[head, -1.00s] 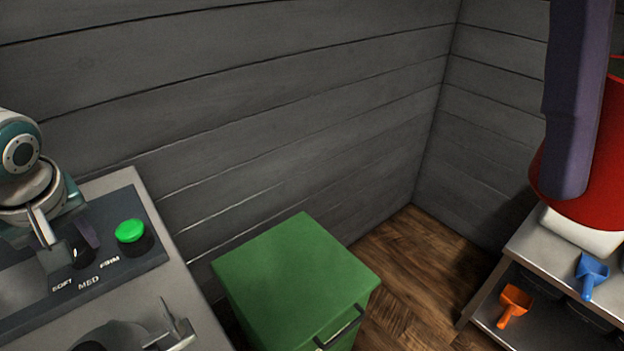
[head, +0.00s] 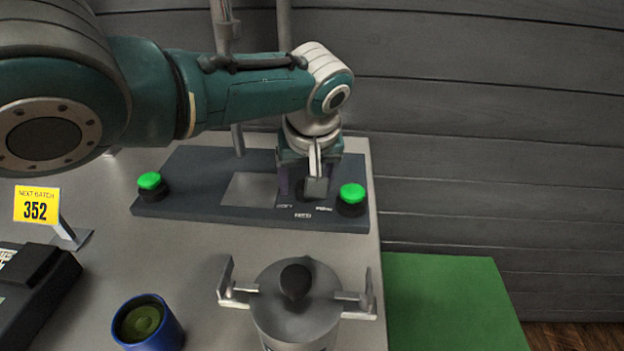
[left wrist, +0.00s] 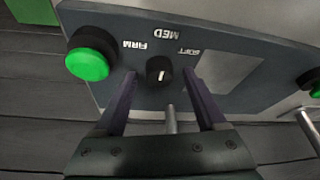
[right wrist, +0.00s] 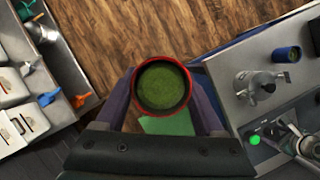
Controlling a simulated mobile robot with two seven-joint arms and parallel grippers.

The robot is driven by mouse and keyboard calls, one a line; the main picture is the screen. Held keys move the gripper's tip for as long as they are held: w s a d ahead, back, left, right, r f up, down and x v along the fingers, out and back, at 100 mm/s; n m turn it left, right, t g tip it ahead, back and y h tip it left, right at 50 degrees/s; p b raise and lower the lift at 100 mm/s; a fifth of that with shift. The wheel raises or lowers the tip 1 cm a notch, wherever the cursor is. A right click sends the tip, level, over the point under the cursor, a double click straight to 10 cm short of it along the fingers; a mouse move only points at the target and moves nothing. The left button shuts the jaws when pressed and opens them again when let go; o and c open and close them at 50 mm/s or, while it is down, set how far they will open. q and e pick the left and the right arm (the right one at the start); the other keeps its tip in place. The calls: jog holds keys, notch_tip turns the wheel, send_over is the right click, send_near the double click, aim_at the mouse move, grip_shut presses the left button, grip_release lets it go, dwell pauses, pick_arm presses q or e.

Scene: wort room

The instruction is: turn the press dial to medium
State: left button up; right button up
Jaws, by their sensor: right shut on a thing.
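The press dial (left wrist: 158,70) is a small black knob with a white line, on a dark panel (left wrist: 225,25) lettered SOFT, MED and FIRM. The line runs roughly along the direction of MED, but I cannot tell which end is the pointer. My left gripper (head: 308,190) is open over the dial; in the left wrist view its purple fingers stand on either side of the knob with gaps. In the head view the gripper largely hides the dial. My right gripper (right wrist: 162,92) is shut on a red cup (right wrist: 163,132) with green contents, outside the head view.
Green buttons flank the panel on the left (head: 150,181) and right (head: 352,194). A grey lidded pot with handles (head: 297,300) and a blue cup (head: 148,322) stand in front. A yellow 352 sign (head: 37,204) is at left. A green cabinet (head: 450,300) stands at right.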

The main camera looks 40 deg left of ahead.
notch_tip(320, 180, up, 5)
jog(key=p, duration=0.5)
jog(key=shift+r, duration=0.2)
pick_arm(q)
jog(key=v, duration=1.2)
jog(key=shift+p, duration=0.35)
pick_arm(e)
jog(key=shift+r, duration=0.1)
